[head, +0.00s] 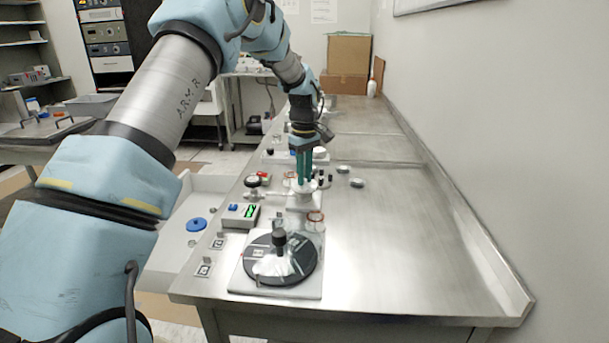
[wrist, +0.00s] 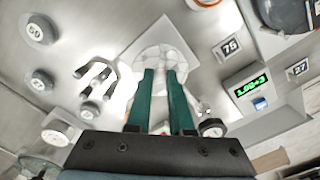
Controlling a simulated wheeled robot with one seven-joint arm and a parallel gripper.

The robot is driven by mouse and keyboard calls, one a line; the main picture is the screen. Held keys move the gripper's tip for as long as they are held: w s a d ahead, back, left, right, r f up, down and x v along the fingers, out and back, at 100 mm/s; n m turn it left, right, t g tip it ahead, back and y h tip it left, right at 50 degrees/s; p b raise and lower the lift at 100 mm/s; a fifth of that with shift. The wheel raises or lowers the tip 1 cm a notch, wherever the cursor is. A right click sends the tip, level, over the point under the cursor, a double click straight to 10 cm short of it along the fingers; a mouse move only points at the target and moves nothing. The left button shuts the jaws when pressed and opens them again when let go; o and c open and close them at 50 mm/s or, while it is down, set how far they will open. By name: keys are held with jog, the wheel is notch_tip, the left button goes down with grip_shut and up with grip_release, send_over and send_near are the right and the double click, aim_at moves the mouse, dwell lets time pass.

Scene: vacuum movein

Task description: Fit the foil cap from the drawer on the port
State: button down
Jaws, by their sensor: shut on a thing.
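My gripper (head: 303,172) points straight down over a pale block on the steel bench. In the wrist view its two green fingers (wrist: 160,74) are a little apart, shut on the foil cap (wrist: 161,48), a pale, faceted, crumpled-looking piece at the fingertips. In the head view the cap (head: 304,186) is a small whitish shape under the fingers, above the block. The port is hidden beneath cap and fingers; I cannot tell whether the cap touches it. The open white drawer (head: 168,262) at the left holds a blue disc (head: 196,224).
A black round plate (head: 281,259) with a knob stands in front. A box with a green readout (head: 240,214), a dial gauge (head: 252,182) and glass rings (head: 316,221) stand close around the block. Small round weights (head: 357,183) lie to the right.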

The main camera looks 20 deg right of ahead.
jog(key=c, duration=0.7)
grip_release()
notch_tip(320, 180, up, 11)
jog(key=b, duration=0.2)
jog(key=shift+f+b, duration=0.1)
jog(key=shift+b, duration=0.2)
jog(key=s+a+f+m+t, duration=0.1)
jog(key=s+a+f+m, duration=0.2)
jog(key=a, duration=1.2)
jog(key=s+a+f, duration=0.2)
jog(key=s+a, duration=0.3)
jog(key=a, duration=1)
jog(key=shift+m+t, duration=0.3)
jog(key=shift+m, duration=0.4)
jog(key=s+a+f, duration=0.1)
jog(key=s+a, duration=0.1)
jog(key=s, duration=0.1)
jog(key=s+a+f, duration=0.1)
jog(key=s+a, duration=0.2)
jog(key=s+a+f, duration=0.1)
jog(key=s+a, duration=0.2)
jog(key=s, duration=0.1)
jog(key=shift+s+f, duration=0.1)
